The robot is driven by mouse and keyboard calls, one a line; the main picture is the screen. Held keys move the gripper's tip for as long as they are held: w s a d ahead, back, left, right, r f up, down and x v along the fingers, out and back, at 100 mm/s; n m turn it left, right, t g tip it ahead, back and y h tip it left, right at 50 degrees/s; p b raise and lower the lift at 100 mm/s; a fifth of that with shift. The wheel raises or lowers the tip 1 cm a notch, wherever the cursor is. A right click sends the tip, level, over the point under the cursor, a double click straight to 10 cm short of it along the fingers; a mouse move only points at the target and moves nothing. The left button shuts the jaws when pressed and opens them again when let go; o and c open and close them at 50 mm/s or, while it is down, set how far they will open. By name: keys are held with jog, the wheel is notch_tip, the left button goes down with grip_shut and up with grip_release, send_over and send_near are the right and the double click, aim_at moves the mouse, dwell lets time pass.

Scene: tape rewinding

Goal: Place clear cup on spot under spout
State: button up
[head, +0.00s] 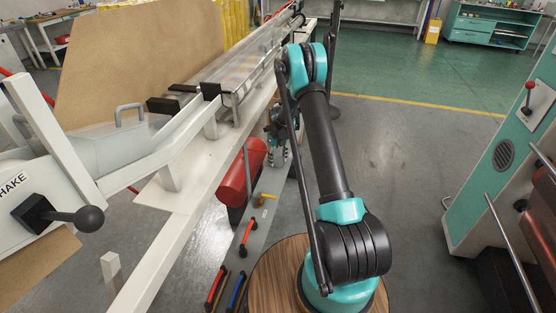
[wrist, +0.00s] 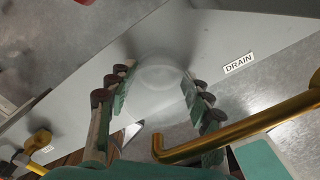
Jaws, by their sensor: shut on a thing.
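The clear cup (wrist: 160,78) is between the two finger rows of my gripper (wrist: 158,95) in the wrist view, and my gripper is shut on it. The cup is faint and see-through, so its rim and base are hard to make out. A brass spout (wrist: 240,130) with a bent end runs in from the right of the wrist view, close to the right fingers. In the head view my gripper (head: 279,155) is low beside the white frame, and I cannot make out the cup there. I cannot make out a marked spot under the spout.
A label reading DRAIN (wrist: 240,63) is on the grey surface. A red cylinder (head: 241,172) sits beside my gripper in the head view. A yellow-handled valve (head: 265,199) and red and blue handles (head: 237,291) lie nearer along the grey strip.

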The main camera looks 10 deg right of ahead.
jog(key=o, duration=1)
jog(key=shift+f, duration=0.1)
jog(key=shift+r, duration=3.9)
